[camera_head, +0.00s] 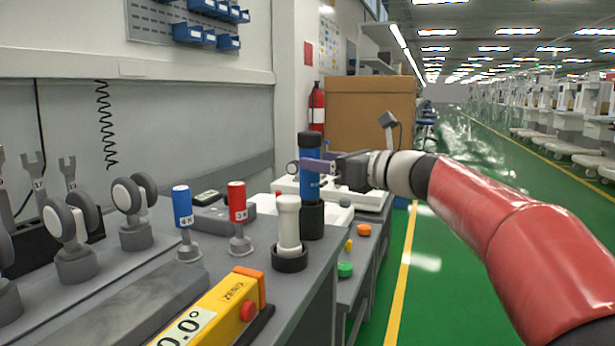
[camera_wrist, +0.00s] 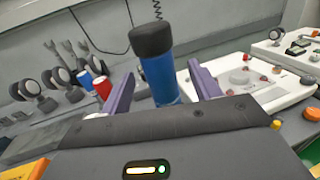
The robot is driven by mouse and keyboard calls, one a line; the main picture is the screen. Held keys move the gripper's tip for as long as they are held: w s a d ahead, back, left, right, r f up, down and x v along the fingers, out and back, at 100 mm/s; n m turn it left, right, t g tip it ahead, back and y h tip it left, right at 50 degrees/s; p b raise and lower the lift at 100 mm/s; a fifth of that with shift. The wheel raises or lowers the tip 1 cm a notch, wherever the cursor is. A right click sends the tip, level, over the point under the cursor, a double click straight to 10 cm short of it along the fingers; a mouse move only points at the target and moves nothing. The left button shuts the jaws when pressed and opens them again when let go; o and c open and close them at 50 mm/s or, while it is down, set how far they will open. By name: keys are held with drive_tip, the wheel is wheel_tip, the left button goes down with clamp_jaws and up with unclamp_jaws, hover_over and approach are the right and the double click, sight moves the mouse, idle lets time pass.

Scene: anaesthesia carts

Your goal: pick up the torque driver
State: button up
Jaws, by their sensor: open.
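A tall blue cylinder with a black cap, which looks like the torque driver (camera_head: 310,184), stands upright in a black base at the bench's right edge. It also shows in the wrist view (camera_wrist: 160,78), between my two purple fingers. My gripper (camera_head: 309,166) reaches in level from the right at the cylinder's upper part. The jaws are open, one finger on each side of it in the wrist view. A gap shows at the right finger; contact at the left finger cannot be told. The base is hidden in the wrist view.
A white cylinder in a dark ring (camera_head: 289,225) stands just in front. Red (camera_head: 238,208) and blue (camera_head: 183,208) labelled posts stand to the left, and a yellow gauge (camera_head: 215,308) lies nearer. A white panel with buttons (camera_wrist: 245,85) is on the right. The green aisle is open.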

drive_tip(key=x, duration=0.3)
drive_tip(key=shift+w+a+f, duration=0.1)
drive_tip(key=shift+w+a, duration=0.1)
drive_tip(key=shift+a, duration=0.1)
drive_tip(key=c, duration=1.2)
